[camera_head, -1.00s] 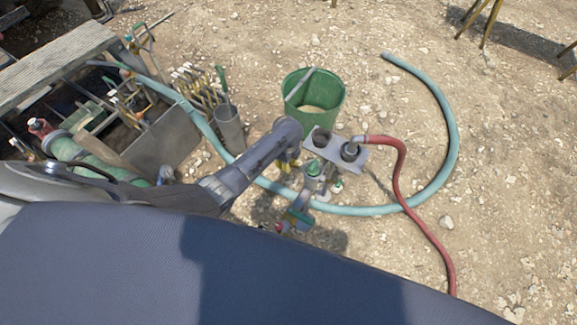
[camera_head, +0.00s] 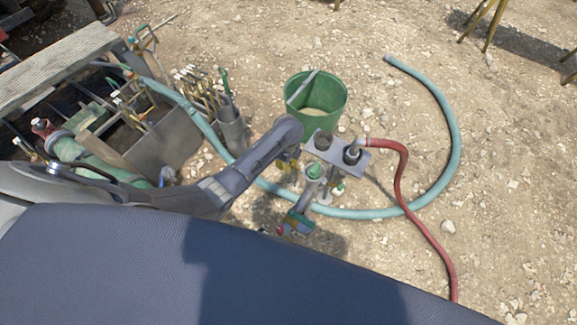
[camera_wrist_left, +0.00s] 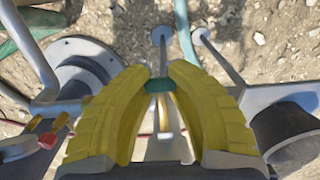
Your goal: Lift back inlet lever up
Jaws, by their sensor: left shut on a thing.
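My left gripper (camera_head: 287,162) reaches down beside the metal inlet fitting in the head view, partly hidden by my own arm. In the left wrist view its yellow fingers (camera_wrist_left: 160,88) are shut on a teal-gripped lever (camera_wrist_left: 160,85). A thin metal rod shows in line with the lever, ending in a round plate beyond the fingertips. In the head view the lever is hidden behind the gripper and arm. A green-topped fitting (camera_head: 314,172) stands just right of the gripper. My right gripper is not seen.
A grey plate (camera_head: 340,160) carries two round ports; a red hose (camera_head: 402,185) runs from one. A green bucket (camera_head: 318,95) stands behind. A teal hose (camera_head: 452,130) curves around on gravel. A toolbox (camera_head: 165,150) with tools is at left. Open gravel lies at right.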

